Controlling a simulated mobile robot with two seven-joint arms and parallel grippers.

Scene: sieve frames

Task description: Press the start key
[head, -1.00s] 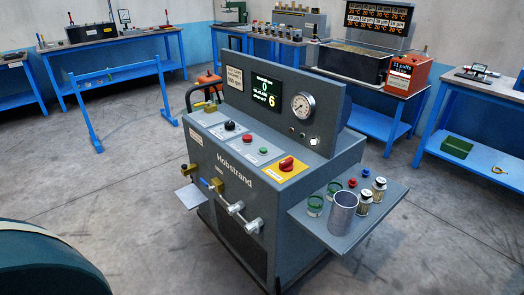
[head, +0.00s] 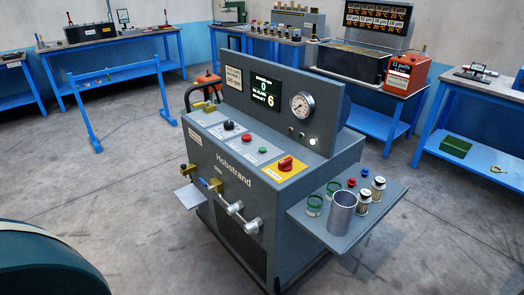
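The grey Hobstrand machine (head: 290,215) stands in the middle of the head view. Its sloped top panel carries a green button (head: 262,150), a red button (head: 246,138), a black knob (head: 228,125) and a red rotary switch on a yellow plate (head: 286,164). The labels are too small to read, so I cannot tell for sure which is the start key; the green button looks likely. The display (head: 264,94) on the upright panel shows 0 and 6. Neither of my grippers is in view.
A side shelf (head: 385,197) at the machine's right holds a metal cylinder (head: 342,212), jars and small caps. A pressure gauge (head: 302,105) sits beside the display. Blue benches stand along the walls. A blue stand (head: 118,100) is at left. The floor in front is clear.

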